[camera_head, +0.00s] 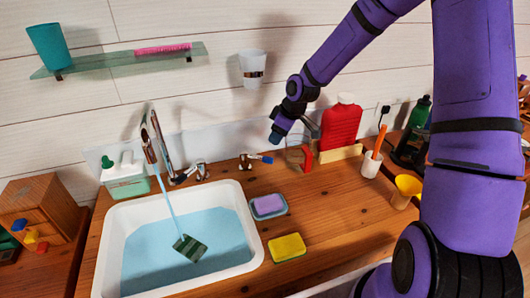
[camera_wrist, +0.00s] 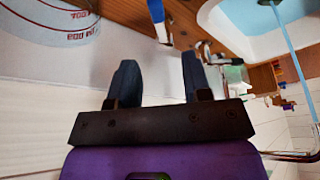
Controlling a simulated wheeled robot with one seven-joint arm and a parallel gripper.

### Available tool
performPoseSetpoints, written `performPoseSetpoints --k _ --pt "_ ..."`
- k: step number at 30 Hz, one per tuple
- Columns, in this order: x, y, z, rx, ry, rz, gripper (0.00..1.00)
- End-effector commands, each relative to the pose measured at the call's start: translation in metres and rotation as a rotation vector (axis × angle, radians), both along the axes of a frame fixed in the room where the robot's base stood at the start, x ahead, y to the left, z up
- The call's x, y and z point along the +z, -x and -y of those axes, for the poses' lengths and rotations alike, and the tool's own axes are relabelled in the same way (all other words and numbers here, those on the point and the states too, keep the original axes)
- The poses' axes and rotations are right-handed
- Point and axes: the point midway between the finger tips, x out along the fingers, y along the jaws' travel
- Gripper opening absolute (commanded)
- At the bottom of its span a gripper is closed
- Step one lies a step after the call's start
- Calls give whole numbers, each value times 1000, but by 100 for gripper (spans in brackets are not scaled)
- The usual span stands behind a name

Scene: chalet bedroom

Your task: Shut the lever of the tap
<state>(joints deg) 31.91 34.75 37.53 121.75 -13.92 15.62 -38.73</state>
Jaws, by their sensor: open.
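The chrome tap stands behind the white sink (camera_head: 250,222), and a stream of water (camera_head: 168,192) runs from its spout (camera_head: 150,140) into the basin. Chrome fittings (camera_head: 188,174) sit at its base. To the right, a small lever with a blue end (camera_head: 258,157) stands out over the counter. In the wrist view a blue-and-white lever (camera_wrist: 158,18) lies ahead of the gap between my fingers, apart from them. My gripper (camera_wrist: 160,82) is open and empty. In the head view it is above and right of the blue-ended lever, its fingers hard to make out.
A sponge dish (camera_head: 269,206) and a yellow sponge (camera_head: 287,247) lie on the wooden counter (camera_head: 335,215). A red bottle (camera_head: 340,122), a white cup (camera_head: 371,165) and a yellow funnel (camera_head: 405,190) stand right. A wall cup (camera_head: 252,68) and glass shelf (camera_head: 120,58) are above.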

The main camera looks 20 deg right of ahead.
Motion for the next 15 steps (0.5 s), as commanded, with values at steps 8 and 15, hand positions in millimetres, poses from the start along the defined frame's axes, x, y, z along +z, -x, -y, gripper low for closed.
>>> performPoseSetpoints --k 8,15 --pt "-16 -7 -5 11 -17 6 45" --pt "-52 -15 -17 11 -16 3 45"
